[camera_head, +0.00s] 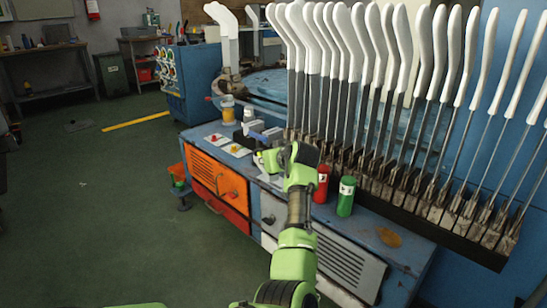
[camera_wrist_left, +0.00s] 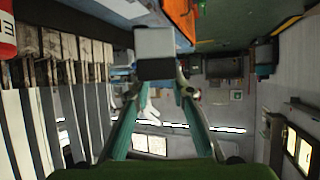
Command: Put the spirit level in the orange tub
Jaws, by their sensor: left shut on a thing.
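My left gripper (camera_head: 268,160) is over the front edge of the blue workbench. In the left wrist view its two green fingers (camera_wrist_left: 160,88) close on a pale grey, block-shaped thing (camera_wrist_left: 155,45), seen end-on, which I take to be the spirit level. Its length is hidden in that view, and in the head view I cannot make it out clearly at the gripper. My right gripper is not in view.
The workbench (camera_head: 385,238) carries a red can (camera_head: 321,184), a green can (camera_head: 346,196) and a cup (camera_head: 228,108). A long row of white sock boards (camera_head: 395,60) stands behind my arm on the right. The green floor (camera_head: 85,200) at the left is mostly clear.

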